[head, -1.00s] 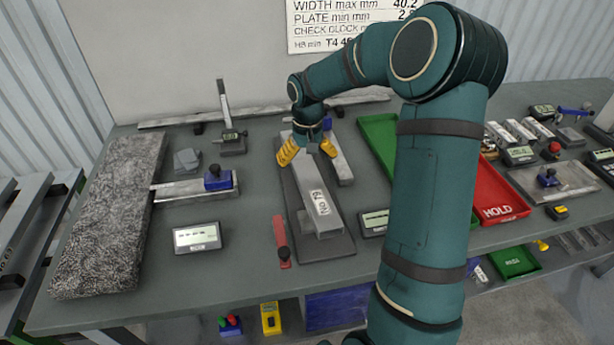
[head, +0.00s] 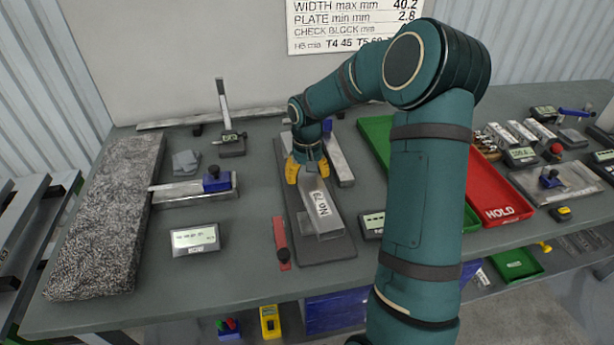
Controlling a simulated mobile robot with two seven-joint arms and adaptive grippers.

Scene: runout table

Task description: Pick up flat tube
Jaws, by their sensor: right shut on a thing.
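The flat tube (head: 320,205) is a grey metal bar with a white label, lying lengthwise on a dark grey mat (head: 330,250) in the middle of the table. My right gripper (head: 307,174), with yellow fingers, is shut on the far end of the tube from above. The fingers hide part of that end. I cannot tell whether the tube is lifted off the mat. My left gripper is not in view.
A red HOLD tray (head: 500,202) and a green tray (head: 376,130) lie to the right. A red-handled tool (head: 281,240) and a digital display (head: 195,239) lie left of the mat. A rough granite slab (head: 105,220) fills the left side.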

